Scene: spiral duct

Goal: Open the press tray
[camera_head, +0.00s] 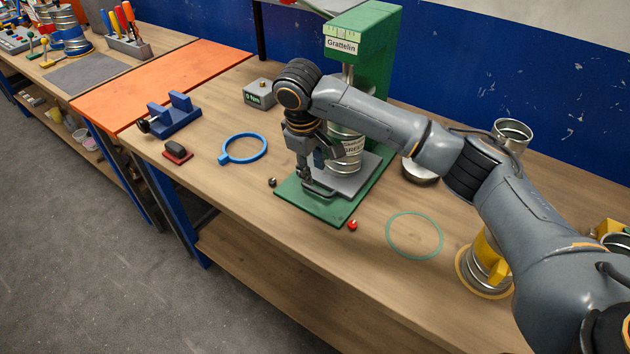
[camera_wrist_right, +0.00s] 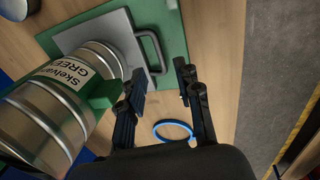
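The press tray is a grey plate (camera_head: 361,183) with a dark bar handle (camera_head: 322,193) at its front edge, lying on the press's green base (camera_head: 335,212). In the right wrist view the plate (camera_wrist_right: 118,38) and its handle (camera_wrist_right: 159,50) show clearly. A ribbed metal can (camera_head: 345,160) with a white label stands on the tray; it also shows in the wrist view (camera_wrist_right: 45,120). My right gripper (camera_head: 305,177) is at the handle, partly hiding it. In the wrist view its fingers (camera_wrist_right: 160,76) are apart with nothing between them, just short of the handle. My left gripper is out of view.
The green press column (camera_head: 372,40) labelled Grattelin rises behind. A red ball (camera_head: 352,225) and a dark ball (camera_head: 272,182) lie by the base. A blue ring clamp (camera_head: 244,150) lies left, a green ring (camera_head: 414,235) right. The bench front is mostly clear.

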